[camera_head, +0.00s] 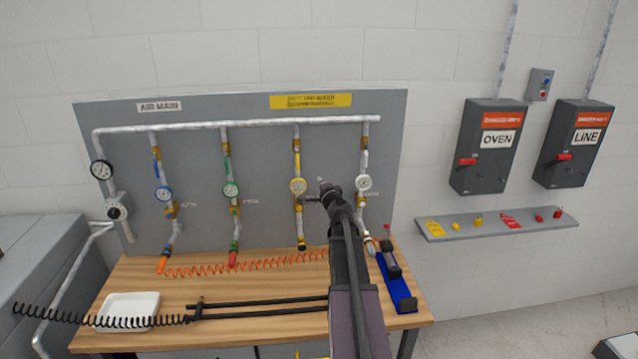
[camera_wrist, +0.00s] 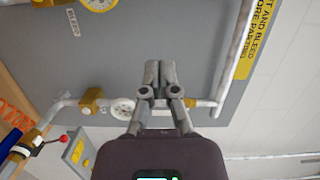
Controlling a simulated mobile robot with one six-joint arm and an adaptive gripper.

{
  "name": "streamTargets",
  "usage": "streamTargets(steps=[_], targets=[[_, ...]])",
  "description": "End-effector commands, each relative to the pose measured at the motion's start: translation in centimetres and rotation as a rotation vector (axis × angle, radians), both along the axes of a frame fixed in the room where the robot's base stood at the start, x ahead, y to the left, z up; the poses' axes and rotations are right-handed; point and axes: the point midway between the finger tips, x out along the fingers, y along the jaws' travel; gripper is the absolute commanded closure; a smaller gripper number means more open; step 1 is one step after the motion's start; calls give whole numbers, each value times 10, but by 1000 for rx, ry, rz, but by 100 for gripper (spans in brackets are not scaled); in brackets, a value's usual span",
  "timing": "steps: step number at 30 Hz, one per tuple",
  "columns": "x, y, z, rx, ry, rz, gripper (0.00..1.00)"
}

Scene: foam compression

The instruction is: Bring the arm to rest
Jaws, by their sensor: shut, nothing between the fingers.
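My arm rises from the lower middle of the head view, over the workbench. My gripper (camera_head: 323,186) is in front of the pipe panel (camera_head: 265,215), between the yellow-marked gauge (camera_head: 298,186) and the rightmost white gauge (camera_head: 364,182). In the wrist view my gripper (camera_wrist: 159,68) has its two fingers together with nothing between them. The panel surface fills the view behind the fingertips. I cannot tell how far the fingertips are from the panel. My forearm hides part of the bench and the lower panel.
The wooden bench (camera_head: 250,338) holds a white tray (camera_head: 127,308), a coiled orange hose (camera_head: 245,267), a black wand-like tool (camera_head: 260,308) and a blue holder (camera_head: 397,285). Grey OVEN (camera_head: 489,165) and LINE (camera_head: 570,165) boxes hang above a tag shelf (camera_head: 470,233) at right.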

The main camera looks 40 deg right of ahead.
Motion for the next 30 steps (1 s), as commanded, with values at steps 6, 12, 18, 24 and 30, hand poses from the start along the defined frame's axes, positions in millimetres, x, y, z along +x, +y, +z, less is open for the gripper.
streamTargets(steps=[6, 12, 18, 24, 30], targets=[[0, 0, 0, 0, 0, 0, 100], [1, 1, 0, -1, 0, 2, 100], [9, 29, -10, -38, 33, 68, 100], [25, 100, -38, -137, 123, 239, 100], [31, 198, -82, -273, 269, 481, 100]])
